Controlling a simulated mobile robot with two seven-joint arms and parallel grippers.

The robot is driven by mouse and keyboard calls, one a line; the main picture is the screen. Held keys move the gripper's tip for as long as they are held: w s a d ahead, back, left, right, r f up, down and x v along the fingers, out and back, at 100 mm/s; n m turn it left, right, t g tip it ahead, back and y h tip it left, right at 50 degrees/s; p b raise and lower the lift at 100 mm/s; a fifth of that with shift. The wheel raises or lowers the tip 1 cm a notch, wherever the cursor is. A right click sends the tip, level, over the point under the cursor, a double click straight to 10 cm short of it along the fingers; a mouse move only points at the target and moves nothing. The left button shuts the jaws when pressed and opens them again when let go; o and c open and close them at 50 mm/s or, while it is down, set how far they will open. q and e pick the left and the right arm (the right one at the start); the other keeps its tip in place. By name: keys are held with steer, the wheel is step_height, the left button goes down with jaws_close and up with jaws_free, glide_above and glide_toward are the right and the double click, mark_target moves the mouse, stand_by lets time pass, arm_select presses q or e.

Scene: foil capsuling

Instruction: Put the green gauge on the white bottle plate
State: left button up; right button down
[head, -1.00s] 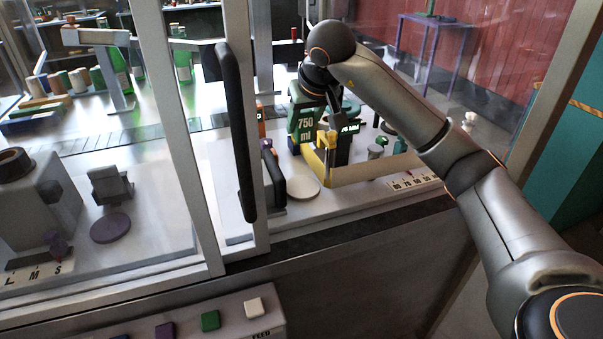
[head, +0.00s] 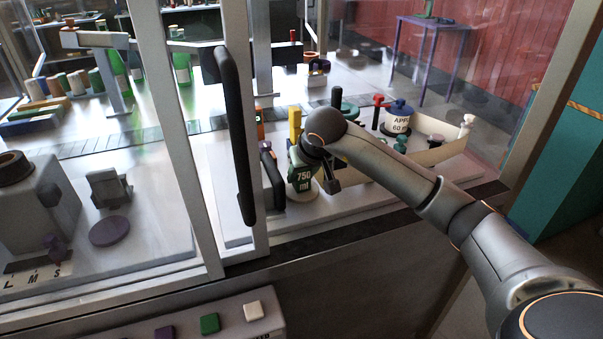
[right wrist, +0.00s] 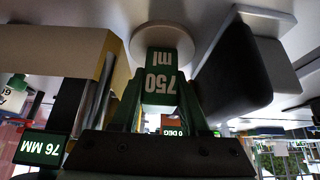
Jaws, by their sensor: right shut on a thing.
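The green gauge (head: 303,177), marked "750 ml", is in my right gripper (head: 318,172), which is shut on it. In the right wrist view the gauge (right wrist: 160,83) is in the middle, its lettering upside down, between the fingers. The white bottle plate (head: 312,193) is a flat round disc, mostly hidden behind the gauge and gripper in the head view. It also shows in the right wrist view (right wrist: 141,43), just past the gauge's end. I cannot tell whether the gauge touches it. My left gripper is not in view.
A black door handle (head: 236,135) and a dark upright block (head: 272,178) stand close left of the gauge. A yellow post (head: 295,124) rises behind. A low cream wall (head: 440,152) and a white-and-blue "APPL" pot (head: 398,119) are to the right.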

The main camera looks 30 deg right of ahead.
steer(key=shift+f, duration=0.1)
steer(key=shift+c, duration=2.1)
jaws_free()
steer(key=shift+r, duration=0.3)
steer(key=v, duration=1.1)
steer(key=shift+s+r, duration=0.25)
steer(key=shift+a, duration=0.1)
